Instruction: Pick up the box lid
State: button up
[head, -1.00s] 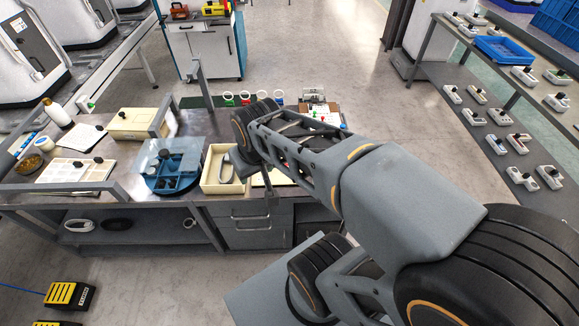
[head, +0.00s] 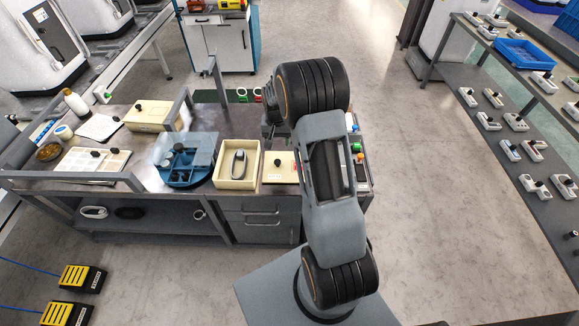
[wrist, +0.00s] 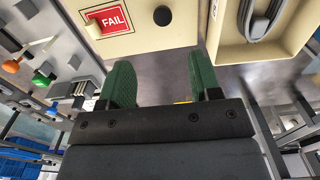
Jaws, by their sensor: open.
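The box lid is a flat cream plate with a black knob and a red FAIL label. In the head view the lid (head: 279,164) lies on the bench right of an open cream box (head: 226,180), partly hidden by my arm. In the wrist view the lid (wrist: 180,40) is at the top, with its knob (wrist: 162,16) beyond my fingertips. My gripper (wrist: 163,72) is open and empty, its two green fingers apart and pointing toward the lid. The box (wrist: 262,52) is to the right there, with a dark grey device in it. In the head view my gripper is mostly hidden by the arm.
A blue round fixture (head: 187,162) stands left of the box. A closed cream box (head: 150,117) with a black knob is farther left. Coloured buttons (wrist: 40,77) and small parts lie left of my fingers in the wrist view.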

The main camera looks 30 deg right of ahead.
send_over(278, 161)
notch_tip(278, 161, down, 6)
jog(key=shift+w+d+f, duration=0.1)
jog(key=shift+d, duration=0.05)
jog(key=shift+a+f+p, duration=0.2)
jog(key=shift+f+p, duration=0.55)
jog(key=shift+f, duration=1.9)
grip_shut()
jog(key=shift+r, duration=0.1)
